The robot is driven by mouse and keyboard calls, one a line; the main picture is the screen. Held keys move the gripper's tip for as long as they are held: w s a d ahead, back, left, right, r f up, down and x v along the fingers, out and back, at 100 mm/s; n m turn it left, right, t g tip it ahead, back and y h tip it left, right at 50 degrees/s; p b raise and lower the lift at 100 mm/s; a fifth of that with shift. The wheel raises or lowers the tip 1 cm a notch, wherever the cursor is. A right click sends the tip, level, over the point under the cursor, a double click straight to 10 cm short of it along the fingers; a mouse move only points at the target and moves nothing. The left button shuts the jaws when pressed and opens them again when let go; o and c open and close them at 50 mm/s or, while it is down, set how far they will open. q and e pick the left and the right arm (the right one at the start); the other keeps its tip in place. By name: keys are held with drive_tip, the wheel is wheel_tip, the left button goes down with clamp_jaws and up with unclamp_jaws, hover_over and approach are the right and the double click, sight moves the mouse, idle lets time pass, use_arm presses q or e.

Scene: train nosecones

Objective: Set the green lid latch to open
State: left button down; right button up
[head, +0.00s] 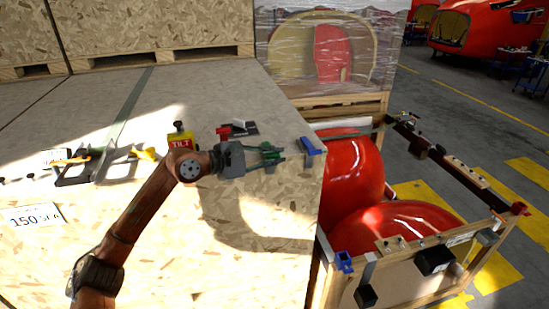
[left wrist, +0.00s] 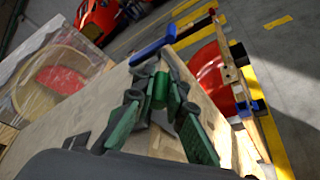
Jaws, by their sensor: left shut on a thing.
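The green lid latch (left wrist: 160,89) shows as a small green piece between my left fingertips in the left wrist view. In the head view my left gripper (head: 275,155) is low over the right part of the wooden crate top, shut on this piece. The fingers also carry green parts, so the latch is hard to tell apart from them in the head view. Fingers hide most of the latch, and its set position cannot be told. My right gripper is not in view.
A blue latch (head: 312,147) stands just beyond my gripper at the crate's right edge. A red latch piece (head: 223,132) and a yellow TILT block (head: 181,141) lie to the left. Red nosecones (head: 395,228) sit in a crate at right.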

use_arm(q)
drive_tip(key=shift+w+a+r+n+g, duration=0.1)
drive_tip(key=shift+w+r+n+g, duration=0.1)
drive_tip(key=shift+r+n, duration=0.25)
drive_tip(key=shift+w+r+n+g, duration=0.1)
drive_tip(key=shift+r+n+g, duration=0.15)
drive_tip(key=shift+r, duration=0.3)
drive_tip(key=shift+w+a+r, duration=0.1)
drive_tip(key=shift+w+r, duration=0.1)
drive_tip(key=shift+r, duration=0.35)
drive_tip(key=shift+w+a+r, duration=0.1)
drive_tip(key=shift+w+r, duration=0.1)
drive_tip(key=shift+r, duration=0.3)
drive_tip(key=shift+w+r+n+g, duration=0.25)
drive_tip(key=shift+w+r+n, duration=0.05)
drive_tip(key=shift+r+n, duration=0.1)
drive_tip(key=c, duration=1.9)
unclamp_jaws()
drive_tip(key=shift+a+f, duration=0.1)
drive_tip(key=shift+c, duration=0.2)
drive_tip(key=v, duration=1.2)
